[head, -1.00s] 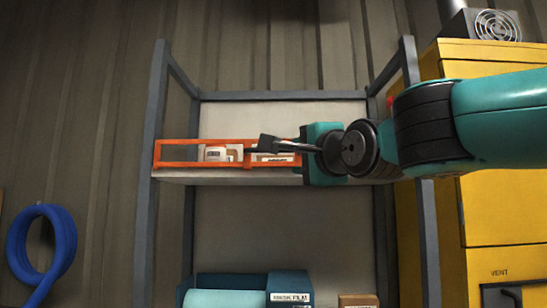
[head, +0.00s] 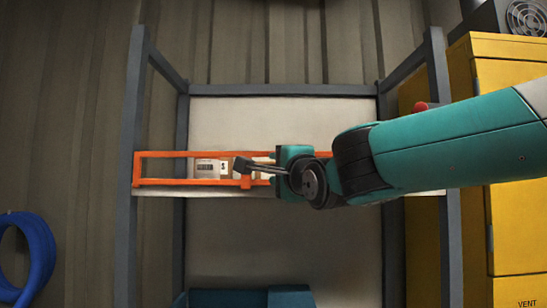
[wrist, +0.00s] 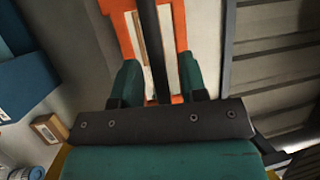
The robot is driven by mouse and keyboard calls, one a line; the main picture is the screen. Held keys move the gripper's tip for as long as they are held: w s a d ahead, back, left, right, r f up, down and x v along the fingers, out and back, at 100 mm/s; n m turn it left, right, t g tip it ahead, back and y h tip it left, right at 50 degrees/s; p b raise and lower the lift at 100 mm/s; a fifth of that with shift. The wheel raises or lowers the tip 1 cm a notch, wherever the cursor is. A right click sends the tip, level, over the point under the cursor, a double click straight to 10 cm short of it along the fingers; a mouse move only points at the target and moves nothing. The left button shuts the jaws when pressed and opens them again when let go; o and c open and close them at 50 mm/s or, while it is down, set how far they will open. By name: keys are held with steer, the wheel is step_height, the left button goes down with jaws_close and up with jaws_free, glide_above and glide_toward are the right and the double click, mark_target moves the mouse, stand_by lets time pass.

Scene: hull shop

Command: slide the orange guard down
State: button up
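The orange guard (head: 190,154) is a long, low open frame across the front of the shelf (head: 158,192), with its lower rail close to the shelf's front edge. A short orange tab (head: 246,182) sits on its lower rail. My gripper (head: 278,168) is in front of the guard, right of the tab, and hides part of its right side. In the wrist view my two teal fingers (wrist: 159,82) stand apart. Orange guard bars (wrist: 120,30) show beyond and between them, with a dark bar running up the middle. I cannot tell whether the fingers touch the guard.
White boxes (head: 207,169) stand on the shelf behind the guard. Grey posts (head: 131,130) frame the rack. A yellow cabinet (head: 515,110) is close on the right, beside my arm. A blue hose coil (head: 38,250) hangs at the left. A blue bin (head: 230,298) is below.

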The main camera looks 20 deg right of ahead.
steer(key=shift+w+a, duration=0.15)
steer(key=shift+w, duration=0.2)
steer(key=shift+a, duration=0.1)
jaws_close()
step_height(320, 180, down, 10)
steer(key=b, duration=1.1)
steer(key=shift+r+b, duration=0.2)
steer(key=shift+b, duration=0.2)
jaws_free()
steer(key=shift+s, duration=0.1)
